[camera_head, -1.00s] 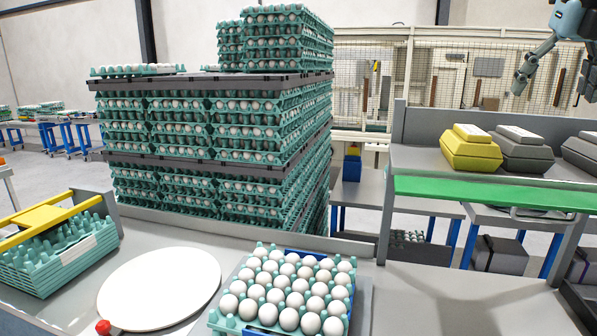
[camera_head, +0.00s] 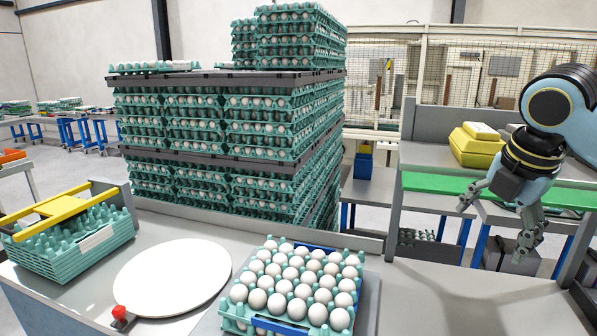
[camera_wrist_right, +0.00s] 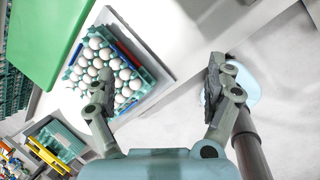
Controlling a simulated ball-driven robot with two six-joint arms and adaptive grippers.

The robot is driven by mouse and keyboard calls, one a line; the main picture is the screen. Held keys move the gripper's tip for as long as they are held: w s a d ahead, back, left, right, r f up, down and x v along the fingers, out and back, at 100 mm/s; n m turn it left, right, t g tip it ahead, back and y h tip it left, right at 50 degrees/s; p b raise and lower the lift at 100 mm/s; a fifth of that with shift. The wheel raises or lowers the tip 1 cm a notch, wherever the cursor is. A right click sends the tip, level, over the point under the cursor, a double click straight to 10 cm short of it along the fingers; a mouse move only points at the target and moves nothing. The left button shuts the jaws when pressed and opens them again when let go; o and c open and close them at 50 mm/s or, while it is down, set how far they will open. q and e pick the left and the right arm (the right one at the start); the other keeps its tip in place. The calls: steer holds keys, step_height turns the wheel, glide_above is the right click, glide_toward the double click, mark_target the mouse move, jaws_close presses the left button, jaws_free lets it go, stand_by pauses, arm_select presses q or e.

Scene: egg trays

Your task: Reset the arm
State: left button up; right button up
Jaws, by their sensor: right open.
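My right gripper (camera_head: 492,228) hangs at the right of the head view, pointing down above the right part of the counter, open and empty. In the right wrist view its two fingers (camera_wrist_right: 157,92) are spread wide with nothing between them. A teal egg tray (camera_head: 232,310) full of white eggs stands on the counter to the left of the gripper, apart from it. That tray also shows in the wrist view (camera_wrist_right: 147,73), beyond the left finger. My left gripper is not in view.
A round white plate (camera_head: 172,277) and stacked empty teal trays (camera_head: 70,260) stand on the counter at left. Tall stacks of egg trays (camera_head: 230,130) rise behind. A green-edged shelf (camera_head: 440,184) with a yellow carton (camera_head: 474,148) is near my right arm. The counter's right part is clear.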

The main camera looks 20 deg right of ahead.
steer(key=s+a+f+m+y, duration=0.1)
steer(key=s+a+f+m, duration=0.5)
steer(key=s+a+m, duration=0.3)
steer(key=s+a+f+m, duration=0.6)
steer(key=s+m, duration=0.4)
steer(key=m, duration=0.1)
step_height(320, 180, down, 40)
steer(key=s+d+g+b, duration=0.1)
steer(key=s+d+b, duration=0.15)
steer(key=b, duration=1.05)
steer(key=s+f+b, duration=0.3)
steer(key=s+f, duration=0.1)
steer(key=f, duration=0.5)
steer(key=s+d+f+g+b, duration=0.1)
steer(key=s+f+b, duration=0.3)
steer(key=f, duration=0.5)
steer(key=shift+f, duration=0.15)
steer(key=shift+o, duration=1.1)
steer(key=s+f+b, duration=0.4)
steer(key=s+f, duration=0.5)
steer(key=shift+s+g+b, duration=0.3)
steer(key=shift+o, duration=0.3)
steer(key=shift+s+d, duration=0.1)
steer(key=shift+s, duration=0.1)
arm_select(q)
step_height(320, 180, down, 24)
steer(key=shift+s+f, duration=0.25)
